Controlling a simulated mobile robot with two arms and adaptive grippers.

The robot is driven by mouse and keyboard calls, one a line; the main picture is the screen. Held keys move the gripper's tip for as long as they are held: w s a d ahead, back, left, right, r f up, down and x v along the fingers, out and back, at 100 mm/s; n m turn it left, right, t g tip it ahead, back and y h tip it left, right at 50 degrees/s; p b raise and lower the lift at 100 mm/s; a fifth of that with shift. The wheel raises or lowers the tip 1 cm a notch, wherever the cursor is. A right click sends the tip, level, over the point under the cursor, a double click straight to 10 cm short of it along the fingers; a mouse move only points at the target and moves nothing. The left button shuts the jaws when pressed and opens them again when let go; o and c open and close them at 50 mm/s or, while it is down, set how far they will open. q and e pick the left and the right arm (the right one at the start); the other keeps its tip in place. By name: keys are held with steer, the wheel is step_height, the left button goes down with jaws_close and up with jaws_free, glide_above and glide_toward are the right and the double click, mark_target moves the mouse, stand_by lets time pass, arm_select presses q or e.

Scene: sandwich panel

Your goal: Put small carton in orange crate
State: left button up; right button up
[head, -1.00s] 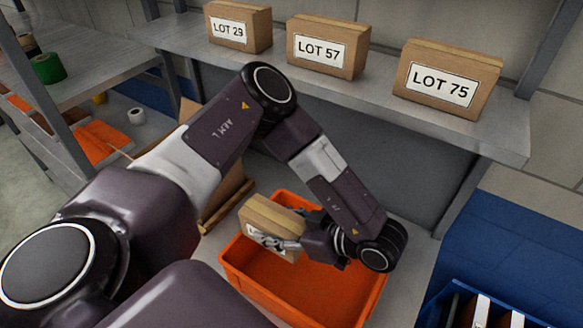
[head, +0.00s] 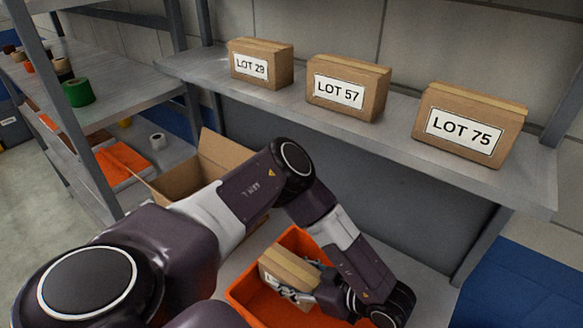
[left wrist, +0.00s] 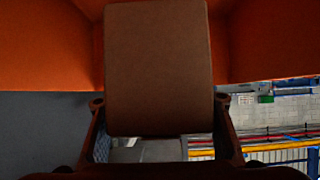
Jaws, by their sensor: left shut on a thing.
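The small carton (head: 290,264) is brown cardboard with a tape strip on top and a pale label on its front, partly covered by my fingers. My left gripper (head: 288,291) is shut on it. In the head view the carton lies within the outline of the orange crate (head: 243,298), close to its back left; I cannot tell whether it touches the bottom. In the left wrist view the carton (left wrist: 158,65) fills the middle between the fingers, with orange crate walls (left wrist: 45,45) around it. My left arm hides part of the crate. My right gripper is not in view.
An open cardboard box (head: 190,180) stands behind the crate to the left. Cartons marked LOT 29 (head: 262,66), LOT 57 (head: 347,90) and LOT 75 (head: 470,125) stand on the shelf (head: 400,118) above. A side rack at left holds a green roll (head: 78,92).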

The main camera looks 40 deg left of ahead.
arm_select(q)
steer(key=shift+s+f, duration=0.15)
steer(key=shift+f, duration=0.3)
steer(key=shift+f+b, duration=0.3)
steer(key=shift+f, duration=2.65)
steer(key=shift+f+b, duration=0.5)
steer(key=shift+f, duration=0.05)
steer(key=o, duration=1.4)
steer(key=shift+o, duration=0.2)
steer(key=shift+r, duration=0.1)
step_height(320, 180, up, 10)
steer(key=shift+f, duration=0.1)
